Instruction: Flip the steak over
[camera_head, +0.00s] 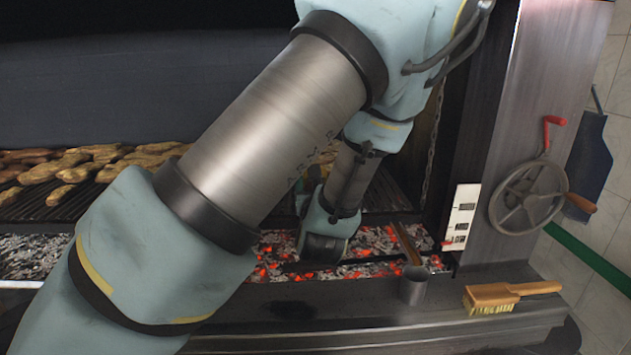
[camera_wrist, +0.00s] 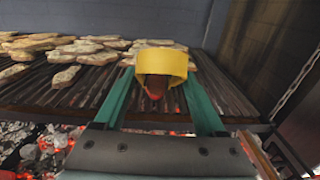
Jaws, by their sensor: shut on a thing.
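In the wrist view my gripper (camera_wrist: 160,98) points over the grill, its two teal fingers on either side of a curved yellow piece (camera_wrist: 161,62). It appears shut on this yellow piece, with a small reddish-brown part (camera_wrist: 154,87) showing beneath it; I cannot tell what either is. Several tan, browned pieces of meat (camera_wrist: 66,76) lie on the grate beyond and to the left. I cannot tell which one is the steak. In the head view more pieces (camera_head: 56,172) lie at the left, and my arm hides the fingers.
The dark grate (camera_wrist: 40,96) slopes above glowing coals (camera_wrist: 52,142). A crank wheel (camera_head: 529,198) is on the right post. A dark wall closes the back.

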